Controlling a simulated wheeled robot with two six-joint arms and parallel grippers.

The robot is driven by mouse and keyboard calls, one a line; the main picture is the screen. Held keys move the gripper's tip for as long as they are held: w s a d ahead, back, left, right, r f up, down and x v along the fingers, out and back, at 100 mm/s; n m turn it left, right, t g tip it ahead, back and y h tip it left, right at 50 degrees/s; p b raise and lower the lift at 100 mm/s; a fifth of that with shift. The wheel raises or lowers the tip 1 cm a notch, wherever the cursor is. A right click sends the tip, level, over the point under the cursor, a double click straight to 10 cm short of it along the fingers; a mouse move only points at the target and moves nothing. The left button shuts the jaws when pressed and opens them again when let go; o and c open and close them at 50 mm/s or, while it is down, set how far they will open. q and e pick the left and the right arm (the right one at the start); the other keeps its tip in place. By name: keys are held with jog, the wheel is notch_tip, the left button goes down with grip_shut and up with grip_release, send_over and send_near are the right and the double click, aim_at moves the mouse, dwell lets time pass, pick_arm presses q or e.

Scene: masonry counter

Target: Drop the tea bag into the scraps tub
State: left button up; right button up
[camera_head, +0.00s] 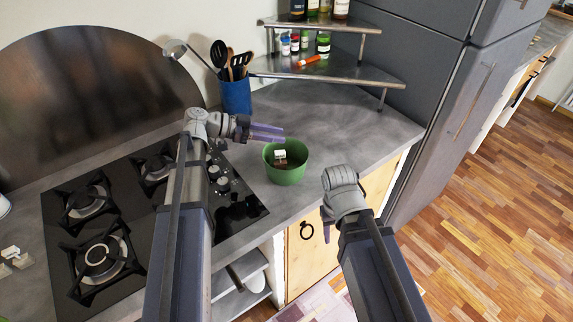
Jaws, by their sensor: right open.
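A small brown item with a white tag, which looks like the tea bag (280,160), shows inside the green tub (288,178), which looks like the scraps tub. I cannot tell whether it touches the bottom. The tub stands upright on the counter, right of the hob. My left gripper (270,133) is just above and left of the tub's back rim, its purple fingers pointing right. They look parted, with nothing seen between them. My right gripper (327,230) is open, low in front of the counter edge, mostly hidden behind its own wrist.
A black gas hob (140,220) fills the counter's left part. A blue utensil holder (236,97) stands behind my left gripper. A metal corner shelf (330,72) holds bottles and jars. Small white items (14,256) lie at the far left. The counter right of the tub is clear.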

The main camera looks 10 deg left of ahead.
pick_arm(q)
jog(key=shift+o, duration=1)
jog(key=p+v, duration=0.2)
jog(key=v, duration=0.5)
jog(key=shift+a+p, duration=0.35)
jog(key=shift+a, duration=0.05)
jog(key=shift+s, duration=0.15)
